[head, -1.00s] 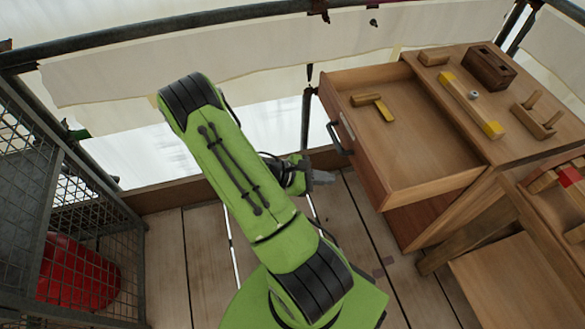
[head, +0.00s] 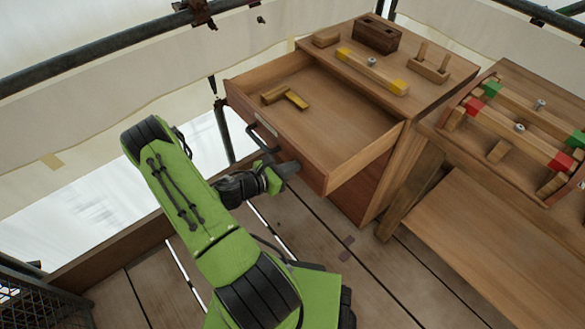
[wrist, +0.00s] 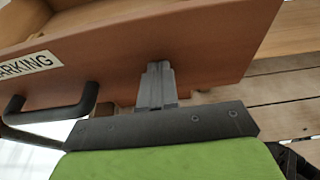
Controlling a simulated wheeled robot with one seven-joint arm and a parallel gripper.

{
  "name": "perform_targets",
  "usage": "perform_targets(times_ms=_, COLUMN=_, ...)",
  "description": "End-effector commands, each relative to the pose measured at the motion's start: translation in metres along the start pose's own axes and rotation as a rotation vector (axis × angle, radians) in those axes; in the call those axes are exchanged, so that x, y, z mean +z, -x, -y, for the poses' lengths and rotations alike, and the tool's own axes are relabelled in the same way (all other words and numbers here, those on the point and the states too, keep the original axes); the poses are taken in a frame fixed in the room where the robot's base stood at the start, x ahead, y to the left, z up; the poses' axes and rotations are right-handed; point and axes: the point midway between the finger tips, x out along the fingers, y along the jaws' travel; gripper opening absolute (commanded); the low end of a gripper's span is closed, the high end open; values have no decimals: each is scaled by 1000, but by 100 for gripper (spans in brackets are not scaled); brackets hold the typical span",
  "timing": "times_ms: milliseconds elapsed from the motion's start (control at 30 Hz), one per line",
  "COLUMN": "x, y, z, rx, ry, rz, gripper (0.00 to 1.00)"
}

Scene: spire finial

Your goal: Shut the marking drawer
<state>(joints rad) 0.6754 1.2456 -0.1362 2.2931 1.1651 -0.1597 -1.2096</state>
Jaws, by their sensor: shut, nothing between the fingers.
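The marking drawer (head: 345,124) stands pulled out of the wooden cabinet in the head view, with a yellow-and-wood T-shaped tool (head: 285,97) lying inside it. Its front panel (wrist: 215,50) fills the upper part of the wrist view, with a label reading "ARKING" (wrist: 28,64) and a dark bar handle (wrist: 45,113). My gripper (head: 290,168) is shut and empty, just in front of the drawer front, to the right of the handle. In the wrist view the closed fingers (wrist: 156,75) point at the panel's lower part. I cannot tell whether they touch it.
The cabinet top (head: 335,45) holds a yellow-ended bar, a dark block and a pegged block. A workbench (head: 470,135) with red and green marked pieces stands at the right. A rail and pale sheeting run behind. A mesh cage (head: 45,305) is at lower left.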

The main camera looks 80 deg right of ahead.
Motion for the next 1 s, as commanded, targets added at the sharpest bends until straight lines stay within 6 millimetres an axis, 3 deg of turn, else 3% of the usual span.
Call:
perform_targets(times_ms=567, x=5, y=-12, z=0, rx=0, ry=0, rz=1, gripper=0)
perform_targets(times_ms=767, x=16, y=-41, z=0, rx=-2, ry=-3, rz=3, gripper=0)
perform_targets(times_ms=1000, x=35, y=-100, z=1, rx=-2, ry=-4, rz=4, gripper=0)
